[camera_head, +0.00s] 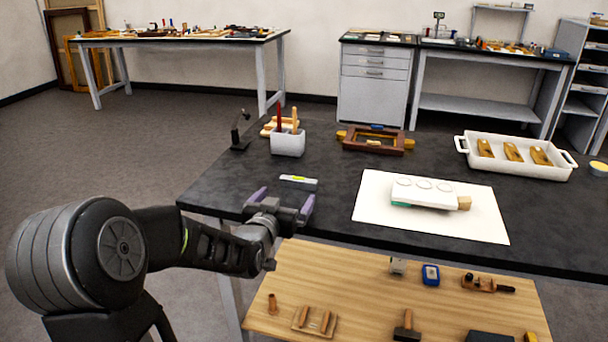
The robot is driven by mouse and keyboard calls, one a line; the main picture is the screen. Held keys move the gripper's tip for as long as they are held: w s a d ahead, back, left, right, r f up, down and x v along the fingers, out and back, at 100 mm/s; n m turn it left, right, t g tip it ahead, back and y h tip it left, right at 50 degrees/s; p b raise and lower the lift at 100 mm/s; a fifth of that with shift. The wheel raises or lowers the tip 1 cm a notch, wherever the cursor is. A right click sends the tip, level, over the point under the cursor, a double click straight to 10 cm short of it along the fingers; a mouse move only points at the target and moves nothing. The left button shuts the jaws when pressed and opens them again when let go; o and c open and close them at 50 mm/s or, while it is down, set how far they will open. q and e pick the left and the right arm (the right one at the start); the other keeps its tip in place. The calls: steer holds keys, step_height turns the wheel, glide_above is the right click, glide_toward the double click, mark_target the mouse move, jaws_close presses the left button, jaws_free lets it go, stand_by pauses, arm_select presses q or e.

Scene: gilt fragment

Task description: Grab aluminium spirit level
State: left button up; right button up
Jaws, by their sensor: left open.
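The aluminium spirit level (299,182) is a small silver bar with a yellow-green vial on top. It lies on the black tabletop near the table's left front part. My left gripper (283,198) is open at the front edge of the table, with its two purple-grey fingers spread apart. The level lies just beyond the gripper, apart from the fingers as far as I can tell. Nothing shows between the fingers. My right gripper is not in view.
A white sheet (374,207) with a white block lies to the right. A white cup (288,143) with tools, a wooden frame (376,141) and a white tray (514,167) stand farther back. A wooden lower shelf (350,287) holds several tools. The tabletop around the level is clear.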

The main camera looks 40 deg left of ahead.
mark_target(298, 183)
arm_select(q)
steer(key=shift+w+a, duration=0.1)
steer(key=shift+w, duration=0.15)
steer(key=shift+s, duration=0.15)
steer(key=shift+x, duration=1.3)
steer(key=shift+p+x, duration=0.35)
steer(key=shift+x, duration=2.3)
steer(key=shift+c, duration=0.4)
steer(key=c, duration=1)
steer(key=shift+r, duration=0.1)
